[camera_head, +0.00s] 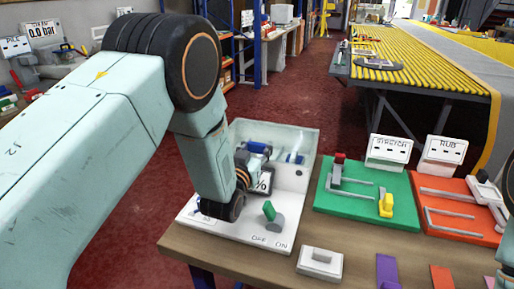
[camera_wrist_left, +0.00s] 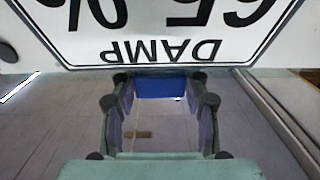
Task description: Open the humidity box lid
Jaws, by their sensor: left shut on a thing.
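The humidity box (camera_head: 298,183) is a pale, partly see-through box on a white base at the front middle of the head view. Blue parts show inside or behind its upper side. My left arm reaches down in front of it and hides its left part and my fingertips. In the left wrist view my left gripper (camera_wrist_left: 160,79) has its fingers on either side of a blue bar (camera_wrist_left: 167,88) and is shut on it. A white sign reading DAMP (camera_wrist_left: 155,45), upside down, is just beyond. I cannot tell whether the lid is raised.
A green knob (camera_head: 269,210) stands by the OFF/ON marks on the base. A white switch block (camera_head: 320,263) is in front. A green STRETCH board (camera_head: 350,197) and an orange RUB board (camera_head: 455,222) lie to the right on the brown table (camera_head: 265,262).

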